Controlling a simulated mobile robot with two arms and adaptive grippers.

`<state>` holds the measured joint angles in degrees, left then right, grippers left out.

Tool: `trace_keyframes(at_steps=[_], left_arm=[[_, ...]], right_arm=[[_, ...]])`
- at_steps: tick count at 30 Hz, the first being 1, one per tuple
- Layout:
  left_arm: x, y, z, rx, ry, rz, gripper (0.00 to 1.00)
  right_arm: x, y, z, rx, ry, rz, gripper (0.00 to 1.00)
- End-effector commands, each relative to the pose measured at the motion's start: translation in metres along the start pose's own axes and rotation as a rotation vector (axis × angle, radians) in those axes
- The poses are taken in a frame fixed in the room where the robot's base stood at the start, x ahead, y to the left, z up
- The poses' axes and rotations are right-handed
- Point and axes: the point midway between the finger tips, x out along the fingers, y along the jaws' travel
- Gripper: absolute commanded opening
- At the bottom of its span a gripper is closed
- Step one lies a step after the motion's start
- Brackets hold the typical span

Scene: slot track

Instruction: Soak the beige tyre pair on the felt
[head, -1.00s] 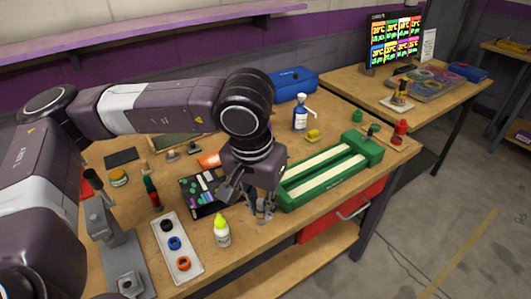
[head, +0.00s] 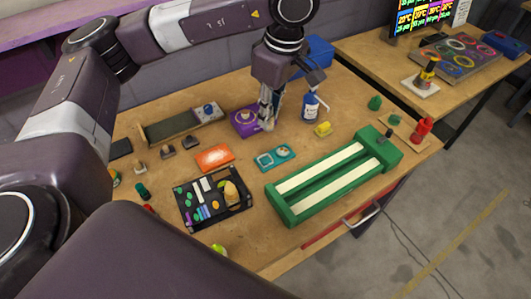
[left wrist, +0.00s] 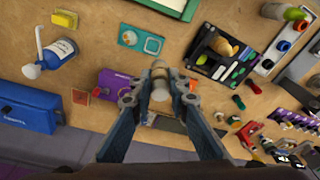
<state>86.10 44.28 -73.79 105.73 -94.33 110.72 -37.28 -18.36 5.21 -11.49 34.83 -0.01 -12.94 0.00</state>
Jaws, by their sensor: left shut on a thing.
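My left gripper (head: 268,122) is at the back of the table, in front of the purple box (head: 243,121) and left of the blue pump bottle (head: 310,107). In the left wrist view its fingertips (left wrist: 159,88) are shut on a small beige rounded piece (left wrist: 159,76), which looks like the beige tyre pair. It is hard to make out in the head view. A long green tray (head: 281,207) at the right holds two pale strips (head: 318,180) that look like felt. The gripper is well to the left of and behind them. My right gripper is not in view.
A black tray (head: 207,222) of small parts, an orange packet (head: 214,157) and a teal card (head: 275,156) lie left of the green tray. A yellow piece (head: 323,129) is near the bottle. A red bottle (head: 421,131) stands at the right.

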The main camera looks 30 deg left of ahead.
Motion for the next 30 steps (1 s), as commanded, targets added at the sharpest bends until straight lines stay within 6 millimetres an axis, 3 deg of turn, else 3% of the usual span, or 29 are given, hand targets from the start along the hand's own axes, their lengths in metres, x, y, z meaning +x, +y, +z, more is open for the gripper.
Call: trace_keyframes(at_steps=[1,6,10,15,20,30], left_arm=[[-0.011,0.004,-0.005,-0.109,-0.002,-0.02,0.0],[-0.025,0.011,-0.017,-0.459,-0.001,-0.073,0.0],[-0.032,0.014,-0.022,-0.639,-0.001,-0.098,0.0],[-0.031,0.015,-0.024,-0.747,-0.001,-0.115,0.0],[-0.007,0.014,-0.021,-0.76,0.0,-0.122,0.0],[0.064,0.013,-0.011,-0.76,0.002,-0.122,0.0]], right_arm=[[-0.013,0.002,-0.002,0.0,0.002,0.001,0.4],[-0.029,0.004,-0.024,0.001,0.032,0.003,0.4],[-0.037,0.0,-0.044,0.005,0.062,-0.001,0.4],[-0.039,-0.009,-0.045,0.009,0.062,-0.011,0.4],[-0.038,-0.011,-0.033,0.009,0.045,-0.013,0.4],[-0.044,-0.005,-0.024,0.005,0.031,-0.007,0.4]])
